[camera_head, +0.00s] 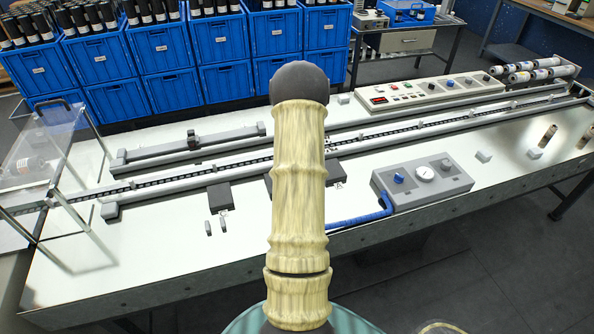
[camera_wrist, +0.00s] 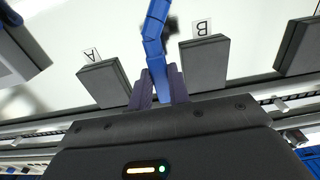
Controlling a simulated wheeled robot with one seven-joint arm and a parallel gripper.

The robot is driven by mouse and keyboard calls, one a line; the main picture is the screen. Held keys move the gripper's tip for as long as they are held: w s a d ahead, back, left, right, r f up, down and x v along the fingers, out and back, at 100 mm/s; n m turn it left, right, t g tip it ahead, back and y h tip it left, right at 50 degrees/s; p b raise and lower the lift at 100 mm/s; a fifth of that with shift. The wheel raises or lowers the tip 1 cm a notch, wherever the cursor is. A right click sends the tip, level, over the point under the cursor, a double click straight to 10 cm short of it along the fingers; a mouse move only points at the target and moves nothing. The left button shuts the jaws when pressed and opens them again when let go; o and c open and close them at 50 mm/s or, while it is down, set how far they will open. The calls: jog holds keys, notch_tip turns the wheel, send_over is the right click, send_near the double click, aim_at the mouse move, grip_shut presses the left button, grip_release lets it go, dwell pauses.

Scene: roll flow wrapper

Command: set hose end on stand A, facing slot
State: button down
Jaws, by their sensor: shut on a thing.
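In the wrist view my gripper (camera_wrist: 158,92) is shut on the blue hose (camera_wrist: 153,48), with its end between the two dark fingers. Stand A (camera_wrist: 103,84), a dark block with a white "A" label, is just left of the fingers. Stand B (camera_wrist: 204,58), a similar block with a "B" label, is just right of them. The held hose end appears between the two stands; its height and any slot cannot be made out. In the head view my arm hides the gripper and hose end; the hose (camera_head: 362,221) shows right of the arm, and stand A (camera_head: 328,172) is partly covered.
The grey gauge box (camera_head: 422,184) stands right of my arm, joined to the hose. A long rail (camera_head: 400,128) runs behind the stands. A clear guard (camera_head: 45,150) stands at far left.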

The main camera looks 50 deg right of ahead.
jog(key=p, duration=0.3)
send_over(333, 170)
dwell(0.9)
jog(key=shift+f, duration=0.1)
dwell(0.4)
jog(key=shift+f+b, duration=1.15)
jog(key=shift+f, duration=0.9)
jog(key=shift+f, duration=0.35)
jog(key=c, duration=1.2)
grip_release()
jog(key=shift+c, duration=0.2)
jog(key=shift+r, duration=0.1)
